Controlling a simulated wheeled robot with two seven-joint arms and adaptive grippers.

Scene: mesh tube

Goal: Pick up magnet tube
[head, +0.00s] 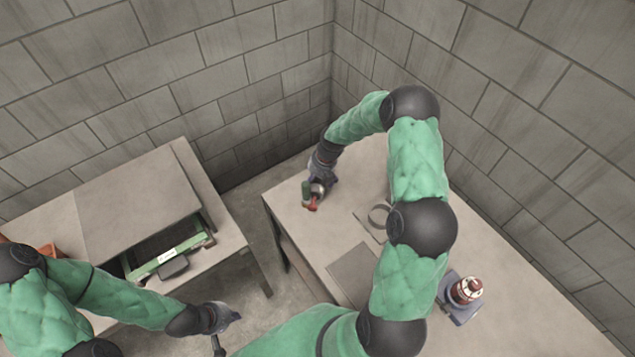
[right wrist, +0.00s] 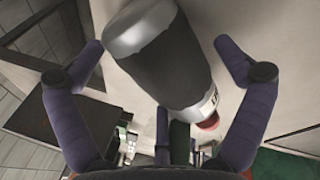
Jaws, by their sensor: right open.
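The tube, which I take for the magnet tube, fills the upper middle of the right wrist view (right wrist: 170,62). It has a pale grey end, a dark body, a light band with lettering and a red end. My right gripper (right wrist: 155,75) is open, with its purple fingers spread on both sides of the tube; whether they touch it I cannot tell. In the head view my right gripper (head: 318,180) is at the far left corner of the right table, where the tube's red end (head: 312,205) shows. My left gripper (head: 228,331) is empty, with fingers apart, beside the left bench.
The right table (head: 290,215) carries a metal ring (head: 378,215) on a plate and a red-and-white device (head: 465,291) in a holder. The left bench (head: 225,240) has an open recess with a green bar (head: 170,258). Block walls stand close behind both.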

